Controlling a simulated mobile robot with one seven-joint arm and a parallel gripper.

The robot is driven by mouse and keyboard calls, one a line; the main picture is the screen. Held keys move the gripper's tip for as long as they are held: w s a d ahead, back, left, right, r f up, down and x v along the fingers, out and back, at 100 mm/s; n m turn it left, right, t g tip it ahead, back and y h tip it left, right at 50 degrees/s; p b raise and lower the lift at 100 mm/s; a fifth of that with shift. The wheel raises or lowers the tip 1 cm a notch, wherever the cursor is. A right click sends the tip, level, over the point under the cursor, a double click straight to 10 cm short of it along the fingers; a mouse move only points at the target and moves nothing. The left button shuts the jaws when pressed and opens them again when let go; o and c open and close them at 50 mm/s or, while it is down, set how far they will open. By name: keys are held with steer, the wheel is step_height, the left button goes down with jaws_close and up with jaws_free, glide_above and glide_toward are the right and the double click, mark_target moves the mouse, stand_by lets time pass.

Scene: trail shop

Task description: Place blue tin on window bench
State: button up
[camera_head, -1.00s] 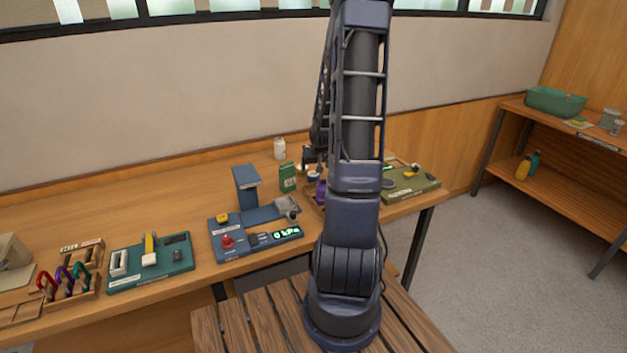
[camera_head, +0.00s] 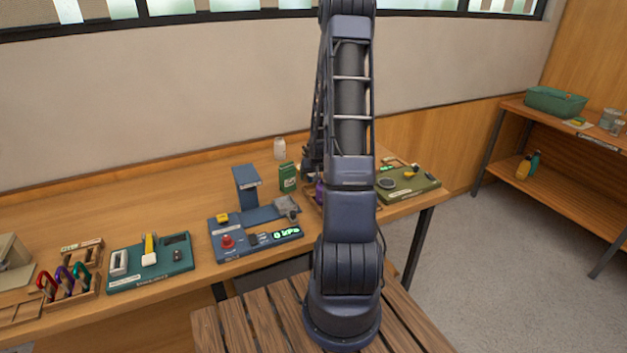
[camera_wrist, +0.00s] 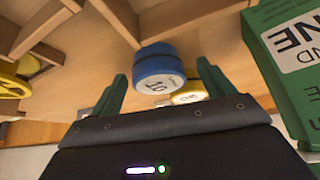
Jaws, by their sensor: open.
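The blue tin (camera_wrist: 157,68), a short round can with a pale marked lid, shows in the wrist view between the two green fingers of my gripper (camera_wrist: 163,88). The fingers are spread apart, with a visible gap on each side of the tin. In the head view my arm hides the tin and most of my gripper. The long wooden bench (camera_head: 130,220) under the window carries the goods and devices.
A yellow tin (camera_wrist: 190,92) sits close beside the blue one. A green box (camera_wrist: 285,70) stands right of the fingers, and wooden dividers (camera_wrist: 45,25) lie at upper left. Bare bench top lies left of the blue-grey stand (camera_head: 246,187).

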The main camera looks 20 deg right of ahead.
steer(key=c, duration=1.1)
steer(key=shift+c, duration=0.2)
